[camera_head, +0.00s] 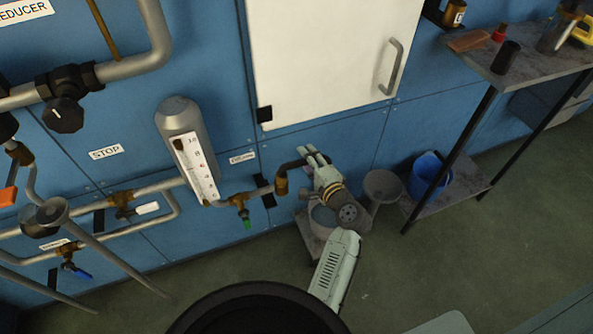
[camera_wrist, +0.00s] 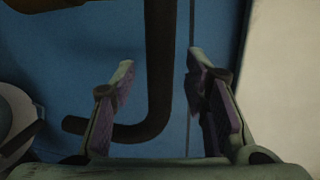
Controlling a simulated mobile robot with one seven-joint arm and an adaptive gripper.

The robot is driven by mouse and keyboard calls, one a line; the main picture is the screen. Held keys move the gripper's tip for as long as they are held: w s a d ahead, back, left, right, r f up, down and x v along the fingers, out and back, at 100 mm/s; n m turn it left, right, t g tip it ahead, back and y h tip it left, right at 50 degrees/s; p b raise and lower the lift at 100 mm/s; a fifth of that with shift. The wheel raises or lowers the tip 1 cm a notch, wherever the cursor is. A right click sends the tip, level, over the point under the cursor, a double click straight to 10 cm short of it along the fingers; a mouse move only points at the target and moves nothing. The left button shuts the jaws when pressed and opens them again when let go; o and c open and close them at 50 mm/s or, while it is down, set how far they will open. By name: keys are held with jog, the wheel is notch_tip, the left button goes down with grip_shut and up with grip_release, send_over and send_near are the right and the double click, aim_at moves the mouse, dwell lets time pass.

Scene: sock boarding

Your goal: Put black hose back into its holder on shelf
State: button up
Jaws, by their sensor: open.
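A dark, curved length that looks like the black hose (camera_head: 290,165) bends up and right from a brass fitting on the wall piping. In the wrist view the dark hose (camera_wrist: 160,70) runs down between my fingers and hooks to the left at its lower end. My gripper (camera_head: 312,153) is open, close to the blue wall panel at the hose's right end. It also shows in the wrist view (camera_wrist: 160,67), fingers spread either side of the hose, with gaps visible. A shelf (camera_head: 545,62) stands at the right; I cannot tell which item is the hose's holder.
The shelf holds a black cylinder (camera_head: 506,57), a red-topped item (camera_head: 499,34) and a metal jug (camera_head: 556,36). A blue bucket (camera_head: 428,172) and grey funnel (camera_head: 383,186) stand below. A gauge cylinder (camera_head: 187,145) and pipes line the wall left. Floor at right is clear.

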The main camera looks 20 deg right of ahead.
jog(key=shift+w, duration=0.1)
jog(key=shift+c, duration=0.2)
grip_shut()
dwell(0.5)
